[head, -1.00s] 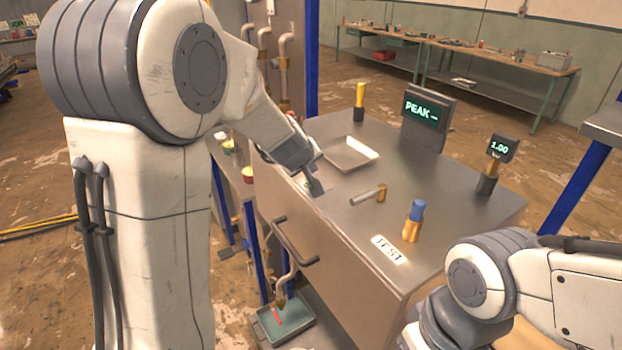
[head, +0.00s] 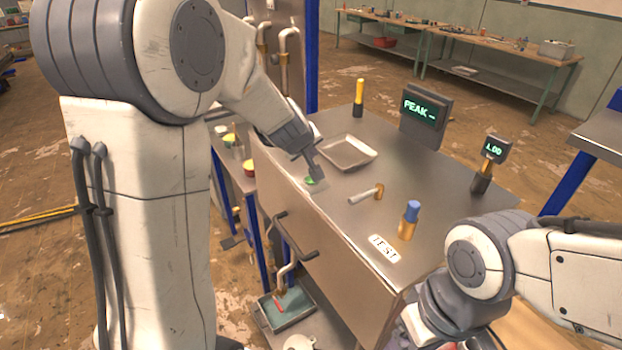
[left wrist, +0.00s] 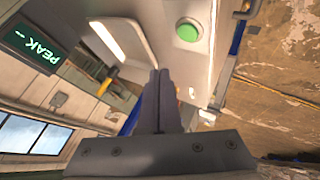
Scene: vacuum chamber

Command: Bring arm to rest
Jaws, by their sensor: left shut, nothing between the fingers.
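My left arm comes in from the left in the head view and reaches over the metal bench top. My left gripper (head: 316,173) is just above the bench's left edge, beside a green button (head: 311,181). In the left wrist view the fingers of my left gripper (left wrist: 160,75) are together with nothing between them. The green button (left wrist: 187,31) also shows there, to the right of the fingertips and apart from them. My right arm shows at the lower right of the head view; its gripper is not visible.
The bench top (head: 330,212) bears a metal tray (head: 349,152), a small hammer-like tool (head: 367,194), a blue-topped brass cylinder (head: 409,220), a yellow-topped post (head: 359,98), a PEAK display (head: 420,110) and a small readout (head: 494,149). A drawer-like handle (head: 294,238) sticks out in front.

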